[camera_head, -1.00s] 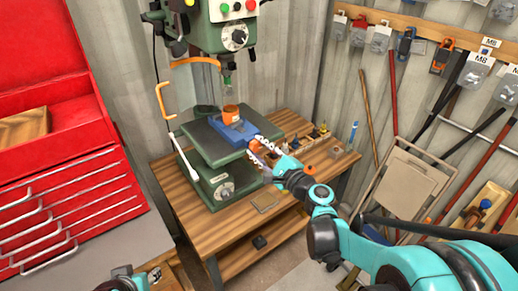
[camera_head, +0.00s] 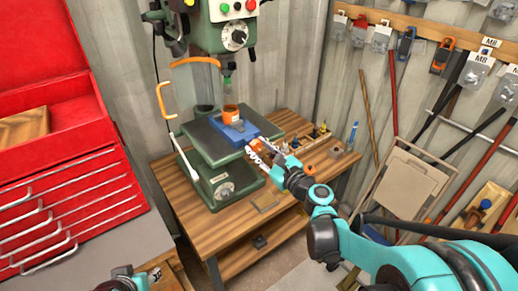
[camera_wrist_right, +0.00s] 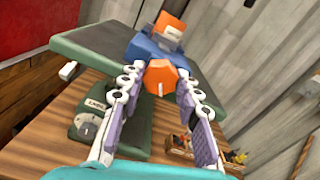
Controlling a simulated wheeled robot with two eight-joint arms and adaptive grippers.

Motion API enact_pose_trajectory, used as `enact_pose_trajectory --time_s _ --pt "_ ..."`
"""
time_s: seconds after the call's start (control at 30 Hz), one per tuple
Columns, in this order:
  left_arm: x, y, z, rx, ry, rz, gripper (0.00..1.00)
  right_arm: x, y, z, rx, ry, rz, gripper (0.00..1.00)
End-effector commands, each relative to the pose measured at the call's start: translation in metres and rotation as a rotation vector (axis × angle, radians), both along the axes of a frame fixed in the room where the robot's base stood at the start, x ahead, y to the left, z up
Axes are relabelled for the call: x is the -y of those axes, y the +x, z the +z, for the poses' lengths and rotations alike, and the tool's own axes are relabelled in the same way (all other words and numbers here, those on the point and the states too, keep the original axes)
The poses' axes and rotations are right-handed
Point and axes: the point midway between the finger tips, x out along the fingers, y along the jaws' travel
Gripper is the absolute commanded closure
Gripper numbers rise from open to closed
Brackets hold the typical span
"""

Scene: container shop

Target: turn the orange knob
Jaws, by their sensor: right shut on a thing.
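The orange knob (camera_wrist_right: 160,78) is a faceted knob on the near end of a blue vise (camera_wrist_right: 147,49). The vise also shows in the head view (camera_head: 238,131), on the green drill press table. My right gripper (camera_wrist_right: 162,80) is shut on the knob, one finger on each side.
The green drill press (camera_head: 218,38) rises above the vise. Small items and bottles stand on the wooden bench (camera_head: 250,222) to the right. A red tool cabinet (camera_head: 75,190) is at the left. A folding chair (camera_head: 402,185) leans against the wall at the right.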

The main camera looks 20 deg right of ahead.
Motion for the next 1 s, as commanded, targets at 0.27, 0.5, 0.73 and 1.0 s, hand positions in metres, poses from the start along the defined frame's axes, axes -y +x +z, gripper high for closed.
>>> enact_pose_trajectory --time_s 0.27,0.5,0.73,1.0 --pt "0.0 0.0 -0.0002 0.0 0.0 0.0 0.6 -0.0004 -0.0006 -0.0008 -0.007 0.017 0.001 0.96" --pt "0.0 0.0 -0.0003 0.0 0.0 0.0 0.6 -0.0004 -0.0006 -0.0009 -0.007 0.016 0.001 0.96" --pt "0.0 0.0 -0.0001 0.0 0.0 0.0 0.6 -0.0003 -0.0003 -0.0005 -0.007 0.016 0.001 0.46" --pt "0.0 0.0 -0.0001 0.0 0.0 0.0 0.6 0.0033 -0.0081 -0.0002 -0.006 0.016 -0.001 0.46"
